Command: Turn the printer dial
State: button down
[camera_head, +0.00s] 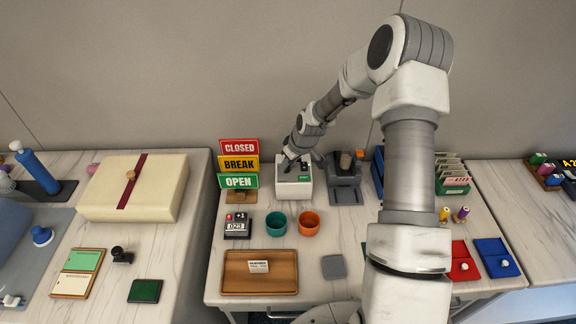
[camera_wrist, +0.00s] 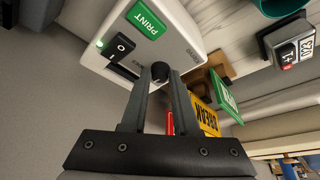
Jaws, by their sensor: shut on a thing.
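The printer (camera_head: 293,190) is a white box at the back middle of the centre table. It fills the upper middle of the wrist view (camera_wrist: 180,40), tilted, with a green PRINT label (camera_wrist: 146,20). The small black printer dial (camera_wrist: 159,72) sticks out from its face. My gripper (camera_wrist: 160,77) has its two dark fingers shut on the dial, one on each side. In the head view my gripper (camera_head: 302,161) is at the printer's top and covers the dial. How far the dial is turned I cannot tell.
CLOSED, BREAK and OPEN signs (camera_head: 239,163) stand just left of the printer. A grey machine (camera_head: 345,185) stands close on its right. A counter (camera_head: 237,226), a teal cup (camera_head: 276,224), an orange cup (camera_head: 309,223) and a wooden tray (camera_head: 230,285) lie in front.

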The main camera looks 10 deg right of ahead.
jog(key=m+b, duration=0.1)
jog(key=m+h+b, duration=0.1)
jog(key=m+b, duration=0.2)
jog(key=shift+a+f+m+t+h, duration=0.15)
jog(key=shift+a+m+t+h, duration=0.15)
jog(key=shift+t, duration=0.1)
jog(key=shift+m+h+b, duration=0.9)
jog(key=shift+m, duration=1.3)
jog(key=c, duration=0.7)
grip_release()
jog(key=shift+w+p+v, duration=0.2)
jog(key=shift+p+v, duration=0.65)
jog(key=shift+v, duration=8)
